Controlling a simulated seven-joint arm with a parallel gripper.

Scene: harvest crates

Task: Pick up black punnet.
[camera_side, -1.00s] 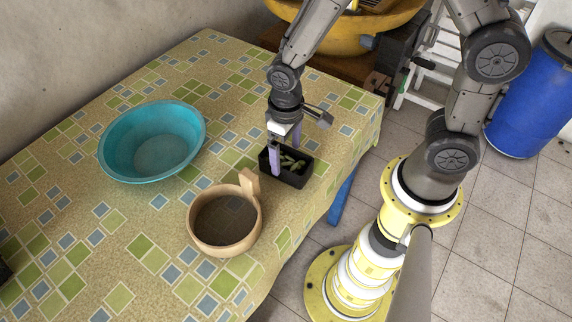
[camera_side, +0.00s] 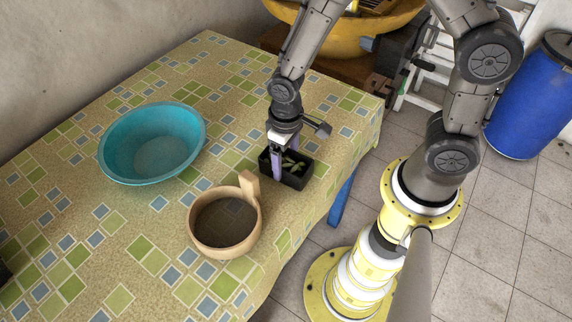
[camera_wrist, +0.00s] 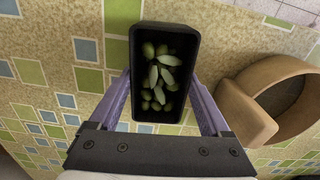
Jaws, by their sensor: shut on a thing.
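The black punnet (camera_side: 296,181) is a small rectangular box near the right edge of the table, holding several green, olive-like fruits with pale leaves (camera_wrist: 160,77). It appears upright and resting on the cloth. My gripper (camera_side: 284,160) points down at it, with its purple fingers on opposite long sides of the box. In the wrist view, the punnet (camera_wrist: 164,116) lies between the two fingers of my gripper (camera_wrist: 161,88), which is shut on it. The far finger is partly hidden in the side view.
A round wooden sieve (camera_side: 225,243) with an upright handle block stands close beside the punnet, towards the front. A turquoise basin (camera_side: 118,172) stands to the left. The patterned table (camera_side: 75,215) is clear between them. A yellow machine (camera_side: 345,40) stands behind the table.

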